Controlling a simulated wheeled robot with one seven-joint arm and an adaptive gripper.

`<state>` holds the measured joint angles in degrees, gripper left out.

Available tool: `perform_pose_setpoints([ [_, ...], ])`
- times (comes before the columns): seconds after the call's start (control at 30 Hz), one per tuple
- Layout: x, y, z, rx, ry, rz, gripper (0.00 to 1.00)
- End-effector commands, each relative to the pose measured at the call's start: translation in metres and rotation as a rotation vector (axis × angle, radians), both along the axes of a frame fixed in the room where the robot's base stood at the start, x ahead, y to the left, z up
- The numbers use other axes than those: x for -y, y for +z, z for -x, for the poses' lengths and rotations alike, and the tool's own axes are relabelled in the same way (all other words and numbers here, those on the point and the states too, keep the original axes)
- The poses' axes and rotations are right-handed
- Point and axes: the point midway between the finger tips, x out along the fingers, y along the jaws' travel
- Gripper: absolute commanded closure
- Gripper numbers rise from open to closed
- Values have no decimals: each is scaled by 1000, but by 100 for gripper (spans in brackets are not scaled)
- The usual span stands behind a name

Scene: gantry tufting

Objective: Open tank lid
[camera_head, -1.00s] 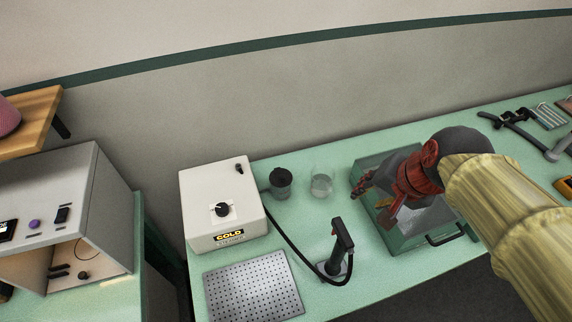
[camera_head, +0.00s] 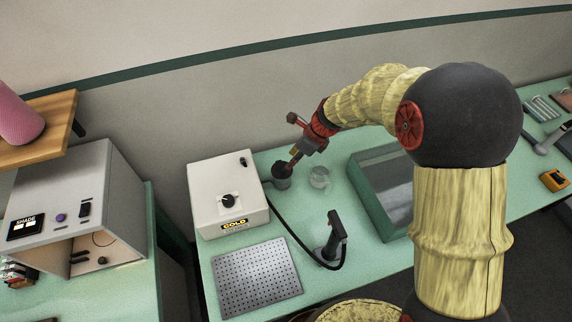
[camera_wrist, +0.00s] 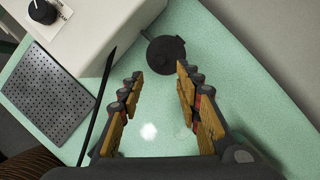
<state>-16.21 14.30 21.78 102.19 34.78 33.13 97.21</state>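A small dark pot (camera_head: 282,181) stands on the green bench, right of the white box. In the wrist view its round dark lid (camera_wrist: 166,54) lies flat on top, with a small knob or tab at its left edge. My gripper (camera_head: 293,160) is just above the pot in the head view and hides part of its top. In the wrist view my gripper (camera_wrist: 160,76) is open, its two fingers apart with nothing between them. The lid is just beyond the fingertips. I cannot tell whether the right fingertip touches it.
A clear beaker (camera_head: 319,177) stands close right. A black-handled tool (camera_head: 334,238) with a cable, a perforated plate (camera_head: 256,277) and a green-rimmed basin (camera_head: 375,202) are nearby.

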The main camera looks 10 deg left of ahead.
Motion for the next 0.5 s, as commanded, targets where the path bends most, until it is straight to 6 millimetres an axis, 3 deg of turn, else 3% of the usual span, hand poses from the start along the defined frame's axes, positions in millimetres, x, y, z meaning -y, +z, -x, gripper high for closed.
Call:
perform_pose_setpoints([
  [0.5, -24, -63, -8, -3, -3, 0, 66],
])
